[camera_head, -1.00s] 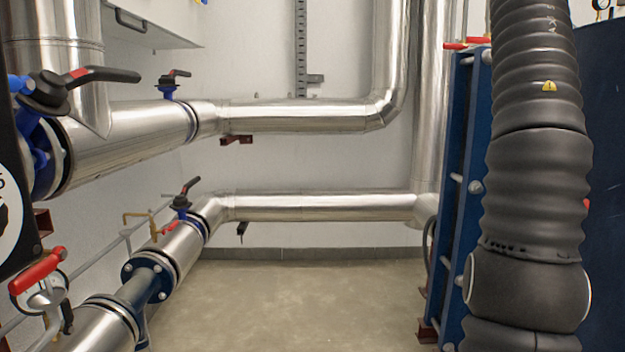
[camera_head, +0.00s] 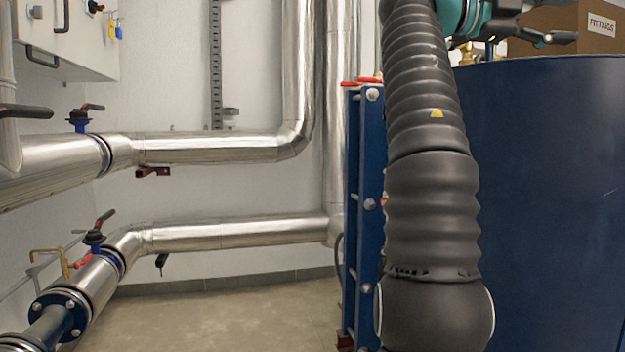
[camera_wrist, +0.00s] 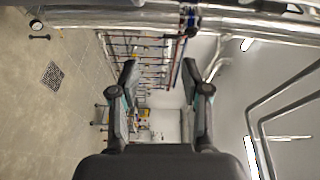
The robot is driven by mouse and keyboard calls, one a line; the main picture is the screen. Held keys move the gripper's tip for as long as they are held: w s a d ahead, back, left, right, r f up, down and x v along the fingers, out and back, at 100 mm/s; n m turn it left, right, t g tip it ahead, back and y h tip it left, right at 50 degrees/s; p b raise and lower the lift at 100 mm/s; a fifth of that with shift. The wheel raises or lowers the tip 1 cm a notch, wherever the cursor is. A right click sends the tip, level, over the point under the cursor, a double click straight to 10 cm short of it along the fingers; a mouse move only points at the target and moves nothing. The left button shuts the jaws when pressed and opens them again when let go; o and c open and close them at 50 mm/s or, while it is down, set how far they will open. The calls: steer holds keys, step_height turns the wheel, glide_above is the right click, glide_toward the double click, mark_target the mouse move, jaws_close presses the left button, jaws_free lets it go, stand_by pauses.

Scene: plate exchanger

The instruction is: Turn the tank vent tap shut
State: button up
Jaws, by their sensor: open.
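The dark blue tank (camera_head: 550,170) fills the right of the head view. A small brass fitting (camera_head: 467,52) shows at its top edge, partly hidden behind my arm. I cannot tell whether it belongs to the vent tap, and no tap handle is clear there. My gripper (camera_wrist: 159,66) is open and empty in the wrist view, its two dark fingers apart with only the distant room between them. In the head view, part of my teal wrist and gripper shows above the tank top, cut by the upper edge.
A cardboard box (camera_head: 560,22) labelled FITTINGS stands behind my gripper at the tank top. The blue plate exchanger (camera_head: 366,215) stands left of my arm. Silver pipes (camera_head: 210,150) with black-and-red-handled valves run at left. The floor (camera_head: 225,322) between is clear.

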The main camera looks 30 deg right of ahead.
steer(key=w+a+f+n+t, duration=0.4)
steer(key=w+f+n+t, duration=0.45)
steer(key=w+n, duration=0.5)
steer(key=w+a+f+n+t+y, duration=0.3)
steer(key=a+f+n+t+y, duration=0.15)
steer(key=a+f+n, duration=0.6)
steer(key=s+a+f+n+y, duration=0.4)
steer(key=a+f+n, duration=0.3)
steer(key=f, duration=0.7)
steer(key=s+a+f+n+t+y, duration=0.1)
steer(key=s+a+f+n+y, duration=0.25)
steer(key=a+f, duration=0.8)
steer(key=s+a+f+n+y, duration=0.3)
steer(key=s+a+f+n, duration=0.3)
steer(key=f, duration=1)
step_height(320, 180, up, 9)
steer(key=w+p, duration=0.1)
steer(key=p, duration=0.8)
steer(key=shift+w, duration=0.2)
steer(key=shift+a+n, duration=0.1)
steer(key=shift+n, duration=0.15)
